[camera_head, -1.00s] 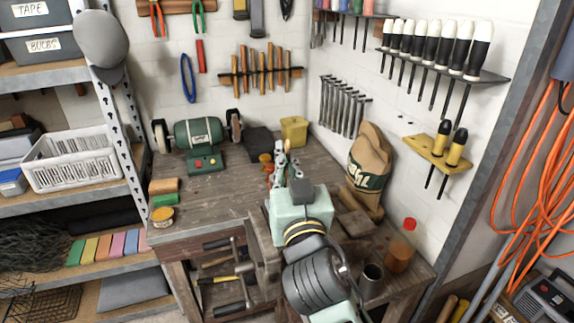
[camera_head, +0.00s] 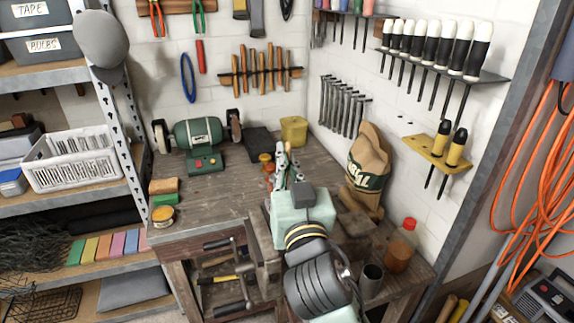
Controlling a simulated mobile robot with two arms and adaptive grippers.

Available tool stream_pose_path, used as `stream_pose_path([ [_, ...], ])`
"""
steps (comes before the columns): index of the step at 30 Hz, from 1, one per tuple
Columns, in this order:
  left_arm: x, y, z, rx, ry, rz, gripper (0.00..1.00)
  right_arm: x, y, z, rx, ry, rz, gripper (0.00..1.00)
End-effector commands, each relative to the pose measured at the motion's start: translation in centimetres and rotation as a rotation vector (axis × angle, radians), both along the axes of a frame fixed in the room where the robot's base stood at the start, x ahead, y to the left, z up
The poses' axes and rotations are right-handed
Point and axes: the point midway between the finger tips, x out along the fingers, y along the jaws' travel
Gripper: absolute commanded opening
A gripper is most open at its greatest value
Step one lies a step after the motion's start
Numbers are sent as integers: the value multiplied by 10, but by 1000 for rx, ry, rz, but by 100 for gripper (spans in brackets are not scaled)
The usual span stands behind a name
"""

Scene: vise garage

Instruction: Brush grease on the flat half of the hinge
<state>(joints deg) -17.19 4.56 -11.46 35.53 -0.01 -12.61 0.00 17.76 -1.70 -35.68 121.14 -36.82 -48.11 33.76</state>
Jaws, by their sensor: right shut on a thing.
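My right gripper (camera_head: 287,157) reaches over the middle of the workbench (camera_head: 225,203), seen from behind past my own arm. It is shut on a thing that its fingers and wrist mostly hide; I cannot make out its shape. A small orange-red item (camera_head: 267,160) shows just left of the fingers; I cannot tell if they touch. An open tin with orange-yellow contents (camera_head: 162,215) stands at the bench's front left. A vise (camera_head: 263,256) is at the front edge, partly behind my arm. I cannot make out the hinge or a brush. My left gripper is not in view.
A green bench grinder (camera_head: 198,134) stands at the back left, near a yellow container (camera_head: 294,129). A paper sack (camera_head: 368,166), a bottle with a red cap (camera_head: 401,248) and a dark cup (camera_head: 371,279) stand at the right. The left middle of the bench is clear.

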Motion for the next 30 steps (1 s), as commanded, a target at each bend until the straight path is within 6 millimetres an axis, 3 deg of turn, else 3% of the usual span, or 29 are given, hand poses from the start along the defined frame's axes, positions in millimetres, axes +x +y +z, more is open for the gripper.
stream_pose_path([
  [11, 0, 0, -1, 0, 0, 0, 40, 12, 3, -1, 1, 2, -1, 0],
  [30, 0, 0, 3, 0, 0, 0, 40, -3, -1, 0, 1, 2, -1, 0],
])
